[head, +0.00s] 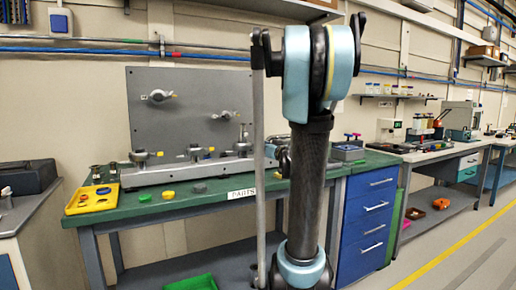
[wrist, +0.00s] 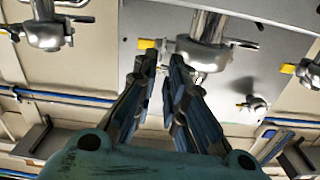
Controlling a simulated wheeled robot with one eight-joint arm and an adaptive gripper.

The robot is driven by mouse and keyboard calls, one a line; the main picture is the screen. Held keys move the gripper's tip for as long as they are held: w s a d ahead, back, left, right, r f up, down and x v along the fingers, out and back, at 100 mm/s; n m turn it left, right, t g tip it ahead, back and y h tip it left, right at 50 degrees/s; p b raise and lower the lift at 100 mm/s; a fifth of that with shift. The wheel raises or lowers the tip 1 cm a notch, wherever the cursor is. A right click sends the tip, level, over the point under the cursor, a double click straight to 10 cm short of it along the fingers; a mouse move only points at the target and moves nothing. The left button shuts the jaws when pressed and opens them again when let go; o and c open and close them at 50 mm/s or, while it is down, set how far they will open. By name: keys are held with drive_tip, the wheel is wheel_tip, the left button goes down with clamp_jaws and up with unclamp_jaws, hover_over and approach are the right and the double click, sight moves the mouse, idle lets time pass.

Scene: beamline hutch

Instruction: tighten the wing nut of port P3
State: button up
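In the head view, several metal clamped ports sit on the grey bench unit: one at left (head: 146,157), one in the middle (head: 195,153) and one at right (head: 243,147), partly by my arm. Two more fittings are on the upright panel (head: 190,130). I cannot read which port is P3. In the wrist view, a clamped port (wrist: 205,55) with a yellow-ended piece (wrist: 147,44) at its left lies just beyond my gripper (wrist: 163,63). The fingers are apart with nothing seen between them. Contact cannot be told. My arm hides the gripper in the head view.
A yellow tray (head: 92,198) is at the left end of the green bench (head: 215,199). Loose yellow, green and grey parts lie along its front. A blue drawer unit (head: 370,217) stands at right. Other ports flank the gripper in the wrist view.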

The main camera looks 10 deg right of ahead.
sight(256, 146)
drive_tip(key=shift+x, duration=2.2)
clamp_jaws()
drive_tip(key=shift+m, duration=0.3)
drive_tip(key=m, duration=0.7)
drive_tip(key=f+m, duration=0.1)
drive_tip(key=m, duration=0.7)
drive_tip(key=d+m, duration=0.1)
drive_tip(key=m, duration=0.7)
drive_tip(key=shift+f, duration=0.4)
drive_tip(key=shift+a, duration=0.1)
